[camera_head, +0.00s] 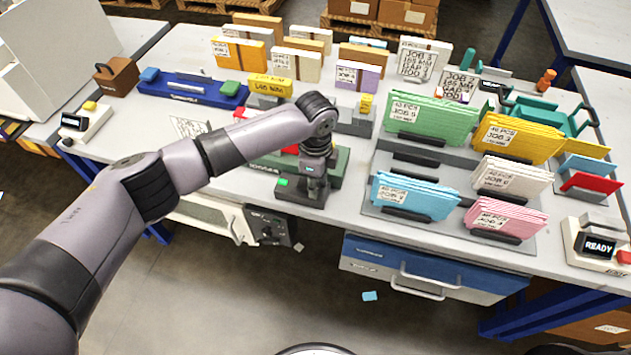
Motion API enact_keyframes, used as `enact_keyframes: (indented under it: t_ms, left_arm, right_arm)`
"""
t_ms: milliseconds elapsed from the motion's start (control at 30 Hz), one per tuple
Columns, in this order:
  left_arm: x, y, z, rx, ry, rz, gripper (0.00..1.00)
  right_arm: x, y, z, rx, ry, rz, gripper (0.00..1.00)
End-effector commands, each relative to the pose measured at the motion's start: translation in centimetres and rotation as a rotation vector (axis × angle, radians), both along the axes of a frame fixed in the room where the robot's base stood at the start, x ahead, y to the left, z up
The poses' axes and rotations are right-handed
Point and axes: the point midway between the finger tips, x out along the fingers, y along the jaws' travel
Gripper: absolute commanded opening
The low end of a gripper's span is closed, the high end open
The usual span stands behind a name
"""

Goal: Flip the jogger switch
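A dark green machine (340,158) stands at the table's front edge, partly covered by my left arm; its lettering is mostly hidden. A small bright green patch (283,182) shows on its front base, and a red part peeks out behind my arm. I take this machine to be the jogger, but cannot make out its switch. My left gripper (315,190) points down over the machine's front; its fingers are dark and small, so touching and opening cannot be told. My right gripper is not in view.
Upright paper stacks in racks, such as the light blue stack (415,195), fill the table to the right. A READY box (597,245) sits at the right edge. A dark panel (268,228) hangs below the table front. A blue tray (190,88) lies at left.

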Motion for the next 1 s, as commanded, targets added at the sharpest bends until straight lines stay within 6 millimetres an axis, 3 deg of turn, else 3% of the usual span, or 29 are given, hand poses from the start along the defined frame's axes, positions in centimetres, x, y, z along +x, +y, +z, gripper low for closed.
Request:
enact_keyframes:
  t_ms: [333,533,700,1000]
  left_arm:
    - [0.0,0.0,0.0,0.0,0.0,0.0,0.0]
    - [0.0,0.1,0.2,-0.029,0.012,0.004,0.0]
    - [0.1,0.7,0.4,-0.16,0.058,0.008,0.0]
    - [0.4,1.3,0.4,-0.382,0.124,0.003,0.0]
  right_arm:
    - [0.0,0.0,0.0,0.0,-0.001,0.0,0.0]
    - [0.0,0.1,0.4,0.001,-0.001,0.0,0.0]
    - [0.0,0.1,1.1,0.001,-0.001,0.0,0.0]
    - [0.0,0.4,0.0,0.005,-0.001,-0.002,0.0]
